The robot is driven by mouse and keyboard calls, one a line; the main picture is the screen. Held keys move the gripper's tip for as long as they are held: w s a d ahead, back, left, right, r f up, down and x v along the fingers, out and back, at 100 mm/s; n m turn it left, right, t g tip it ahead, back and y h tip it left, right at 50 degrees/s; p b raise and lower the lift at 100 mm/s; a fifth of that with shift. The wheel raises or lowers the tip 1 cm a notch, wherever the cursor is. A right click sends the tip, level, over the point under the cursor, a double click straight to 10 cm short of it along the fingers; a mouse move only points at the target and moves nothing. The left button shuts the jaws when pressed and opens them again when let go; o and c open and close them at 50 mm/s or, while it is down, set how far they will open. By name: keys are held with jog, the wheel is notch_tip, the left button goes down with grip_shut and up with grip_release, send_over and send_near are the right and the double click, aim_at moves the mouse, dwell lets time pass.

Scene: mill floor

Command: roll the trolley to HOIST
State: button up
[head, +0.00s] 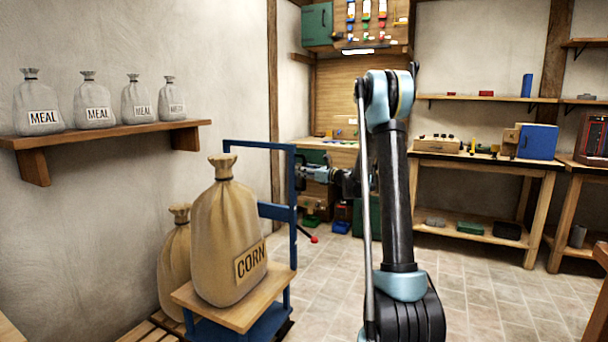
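The trolley (291,225) has a blue frame with a tall handle and a wooden deck (238,309), left of centre in the head view. A tan sack labelled CORN (228,235) stands upright on the deck. My gripper (301,178) is at the right upright of the trolley's handle, and the upright partly hides it. The fingers are too small and covered to tell whether they are shut on the frame. No HOIST sign is readable in view. The trolley's wheels are not clearly visible.
A second tan sack (174,262) stands behind the trolley, near slats on the floor. Several MEAL sacks sit on a wall shelf (110,134). Workbenches (480,158) line the back and right. Tiled floor (480,290) is open to the right. A red knob (314,239) sticks out beside the trolley.

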grip_shut()
jog(key=shift+s, duration=0.15)
